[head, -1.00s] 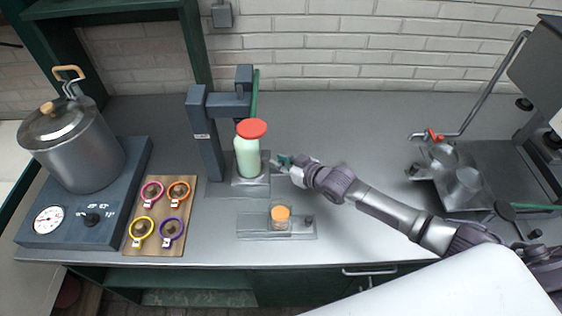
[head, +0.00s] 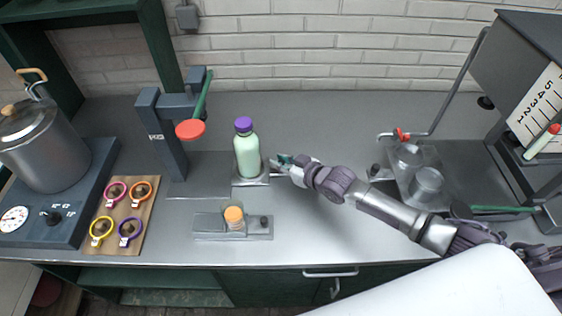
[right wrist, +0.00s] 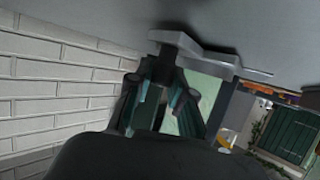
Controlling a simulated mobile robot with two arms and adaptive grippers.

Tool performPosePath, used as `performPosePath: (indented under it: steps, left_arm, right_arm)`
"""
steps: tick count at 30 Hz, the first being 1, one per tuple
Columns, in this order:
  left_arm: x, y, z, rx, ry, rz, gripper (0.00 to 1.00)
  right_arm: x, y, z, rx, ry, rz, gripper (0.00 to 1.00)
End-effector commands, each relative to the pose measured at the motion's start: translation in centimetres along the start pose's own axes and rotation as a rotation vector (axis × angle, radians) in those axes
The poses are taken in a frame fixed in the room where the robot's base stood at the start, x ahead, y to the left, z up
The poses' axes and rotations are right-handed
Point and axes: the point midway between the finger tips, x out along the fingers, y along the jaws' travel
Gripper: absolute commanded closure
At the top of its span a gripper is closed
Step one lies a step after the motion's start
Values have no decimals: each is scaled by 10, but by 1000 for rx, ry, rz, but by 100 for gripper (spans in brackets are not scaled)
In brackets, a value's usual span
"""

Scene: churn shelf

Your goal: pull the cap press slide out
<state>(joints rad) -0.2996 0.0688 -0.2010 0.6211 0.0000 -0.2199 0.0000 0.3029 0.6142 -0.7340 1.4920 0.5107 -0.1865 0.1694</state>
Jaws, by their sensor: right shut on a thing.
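The cap press (head: 172,150) is a dark frame with a green lever and a red round piece at its end. Its grey slide (head: 250,181) sits to the right of the press frame, carrying an upright pale green bottle (head: 247,158) with a purple cap. The bottle stands clear of the red piece. My right gripper (head: 279,163) is shut on the slide's right end, on its handle. In the right wrist view the fingers (right wrist: 163,105) close by the grey slide part (right wrist: 190,46). My left gripper is not in view.
A grey plate with an orange-capped jar (head: 234,221) lies in front of the slide. At left are a wooden board (head: 127,232) with several colored rings and a steel pot (head: 35,148). A steel device (head: 425,185) stands at right. The counter behind the gripper is clear.

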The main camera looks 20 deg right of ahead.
Motion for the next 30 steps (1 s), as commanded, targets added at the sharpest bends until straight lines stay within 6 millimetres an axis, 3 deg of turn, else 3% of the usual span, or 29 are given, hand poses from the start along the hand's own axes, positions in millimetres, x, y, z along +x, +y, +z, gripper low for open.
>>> performPosePath:
  steps: [11,12,16,25,30]
  left_arm:
    - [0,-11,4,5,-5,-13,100]
    - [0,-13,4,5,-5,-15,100]
    - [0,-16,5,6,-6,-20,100]
    - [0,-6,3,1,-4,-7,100]
    - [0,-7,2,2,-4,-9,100]
  right_arm:
    - [0,0,1,0,-1,1,100]
    - [0,0,1,0,-1,0,72]
    - [0,0,0,0,0,0,53]
    - [-1,0,0,0,0,0,53]
    - [-18,0,2,0,-2,0,53]
